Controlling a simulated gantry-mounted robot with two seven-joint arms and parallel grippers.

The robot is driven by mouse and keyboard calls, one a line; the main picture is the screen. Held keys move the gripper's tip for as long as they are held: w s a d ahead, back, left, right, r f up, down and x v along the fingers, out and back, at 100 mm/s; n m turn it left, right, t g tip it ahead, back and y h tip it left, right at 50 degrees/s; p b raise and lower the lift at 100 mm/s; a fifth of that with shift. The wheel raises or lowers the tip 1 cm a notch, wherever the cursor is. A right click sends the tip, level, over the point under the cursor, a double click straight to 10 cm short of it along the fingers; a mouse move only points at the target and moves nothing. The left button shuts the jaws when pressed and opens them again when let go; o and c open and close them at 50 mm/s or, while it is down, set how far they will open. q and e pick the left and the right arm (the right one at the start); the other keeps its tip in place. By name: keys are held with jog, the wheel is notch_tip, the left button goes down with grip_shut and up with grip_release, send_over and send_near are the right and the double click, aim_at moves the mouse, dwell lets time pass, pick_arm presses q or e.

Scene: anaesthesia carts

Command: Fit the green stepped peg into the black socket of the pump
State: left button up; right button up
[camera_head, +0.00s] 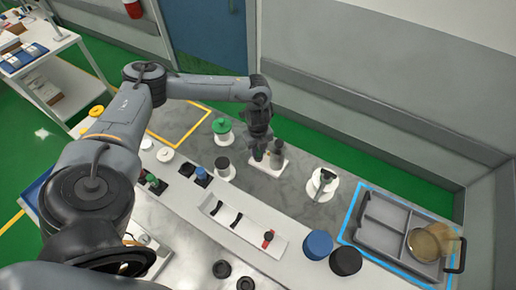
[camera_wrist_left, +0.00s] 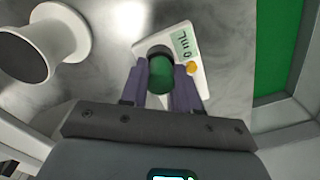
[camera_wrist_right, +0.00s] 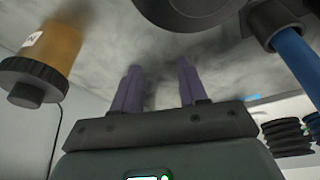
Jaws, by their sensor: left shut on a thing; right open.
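My left gripper (camera_wrist_left: 160,85) is shut on the green stepped peg (camera_wrist_left: 160,72), one finger on each side of it. The peg is over the white pump (camera_wrist_left: 177,37), which has a "0 mL" display and a yellow button. Dark material shows just behind the peg, probably the black socket; I cannot tell how far the peg is in it. My right gripper (camera_wrist_right: 155,90) is open and empty in the right wrist view.
A white spool-shaped holder (camera_wrist_left: 70,30) stands left of the pump. A green-topped item (camera_head: 221,127) is left of the gripper. A white tray (camera_head: 245,227) lies in front. Blue (camera_head: 318,243) and black (camera_head: 345,260) cylinders and a grey divided tray (camera_head: 385,222) are to the right.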

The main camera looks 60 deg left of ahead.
pick_arm(q)
jog(key=o, duration=1)
notch_tip(320, 180, up, 7)
jog(key=shift+p, duration=0.5)
jog(key=shift+r+p, duration=1.9)
jog(key=shift+r, duration=0.75)
